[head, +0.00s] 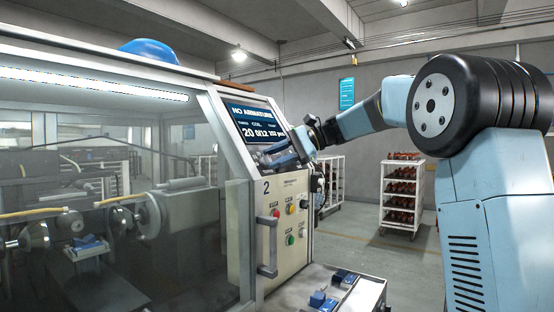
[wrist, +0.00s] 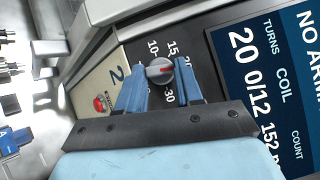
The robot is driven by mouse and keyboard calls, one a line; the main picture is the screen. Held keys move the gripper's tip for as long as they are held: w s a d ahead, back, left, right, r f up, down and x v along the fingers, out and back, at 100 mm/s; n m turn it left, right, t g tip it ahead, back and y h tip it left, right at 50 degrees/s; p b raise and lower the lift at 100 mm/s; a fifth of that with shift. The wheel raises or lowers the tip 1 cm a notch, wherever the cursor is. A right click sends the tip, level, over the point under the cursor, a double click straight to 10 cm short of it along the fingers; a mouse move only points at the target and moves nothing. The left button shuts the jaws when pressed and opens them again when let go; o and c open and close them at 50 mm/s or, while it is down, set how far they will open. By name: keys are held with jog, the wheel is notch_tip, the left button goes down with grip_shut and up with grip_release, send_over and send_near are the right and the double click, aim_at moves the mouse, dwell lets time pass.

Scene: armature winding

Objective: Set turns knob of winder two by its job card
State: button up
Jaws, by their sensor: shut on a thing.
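In the wrist view, the turns knob (wrist: 159,71), grey with a red pointer line, sits on the dark dial of winder two's panel (head: 289,196). My gripper (wrist: 160,74) has its two blue fingers closed on either side of the knob. The red line points right in that view, toward the right finger, which covers part of the scale. Marks 10, 15 and 30 are readable. The winder's screen (wrist: 262,90) reads turns 20 and coil 0/12. In the head view, my gripper (head: 283,157) is at the panel below the screen (head: 253,124), and hides the knob. I cannot make out a job card.
A red button (wrist: 101,104) is left of the fingers in the wrist view. The panel's buttons and a door handle (head: 267,247) are below my gripper. A tray with blue parts (head: 340,290) stands at the front. A rack cart (head: 402,190) is behind; the floor between is clear.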

jog(key=shift+n+g+h, duration=0.3)
jog(key=shift+n+h, duration=0.1)
jog(key=shift+n, duration=0.4)
jog(key=shift+f, duration=0.1)
jog(key=o, duration=1)
jog(key=shift+o, duration=0.2)
jog(key=v, duration=1.3)
jog(key=shift+d+r, duration=0.25)
jog(key=shift+r, duration=0.1)
